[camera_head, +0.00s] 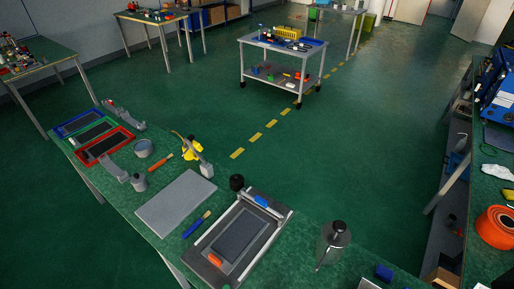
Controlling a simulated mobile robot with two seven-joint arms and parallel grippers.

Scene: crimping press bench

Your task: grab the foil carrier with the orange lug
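A dark rectangular panel in a pale grey frame, which looks like the foil carrier (240,232), lies flat in a grey fixture (274,225) on the green bench. An orange lug (215,260) sits at its near left end. A blue block (262,201) sits on the bar across the fixture's far end. Neither of my grippers shows in the head view, so nothing is seen touching the carrier.
On the bench are a bare grey plate (184,203), a blue-handled tool (196,224), a black knob-like part (237,182), a grey canister (333,243), a yellow bottle (190,148) and red-framed (126,150) and blue-framed (66,131) trays. Green floor beyond is open up to a cart (284,88).

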